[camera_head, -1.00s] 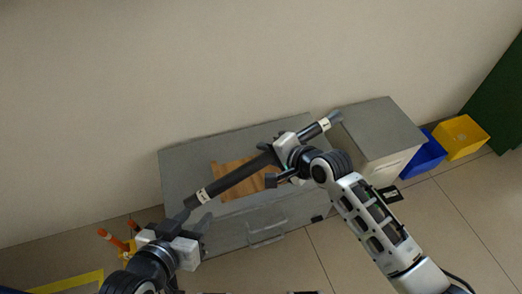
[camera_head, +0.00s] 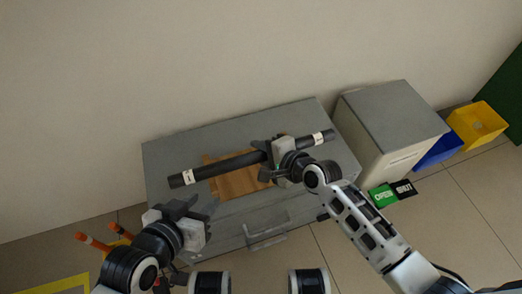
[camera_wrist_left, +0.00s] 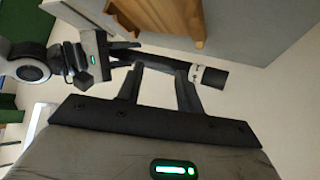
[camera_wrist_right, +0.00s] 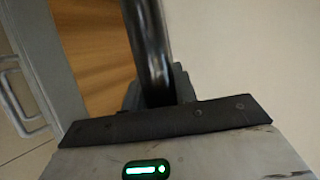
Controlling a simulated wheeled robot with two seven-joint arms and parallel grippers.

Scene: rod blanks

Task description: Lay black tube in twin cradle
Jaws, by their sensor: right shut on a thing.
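The black tube (camera_head: 225,167) has a white band near each end. My right gripper (camera_head: 275,157) is shut on it right of its middle and holds it over the grey cabinet top. The tube also shows in the right wrist view (camera_wrist_right: 150,45). A wooden piece (camera_head: 238,183), seemingly the twin cradle, sits on the cabinet partly behind the tube; its notches cannot be made out. It also shows in the left wrist view (camera_wrist_left: 165,14). My left gripper (camera_head: 187,207) is open and empty, below the tube's left end in the picture; its fingers (camera_wrist_left: 158,80) are apart.
The grey cabinet (camera_head: 175,150) has a front handle. A lower grey-topped box (camera_head: 390,115) stands to its right, then blue (camera_head: 438,150) and yellow (camera_head: 478,125) bins. Orange-topped posts (camera_head: 93,242) stand at lower left. A wall is behind.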

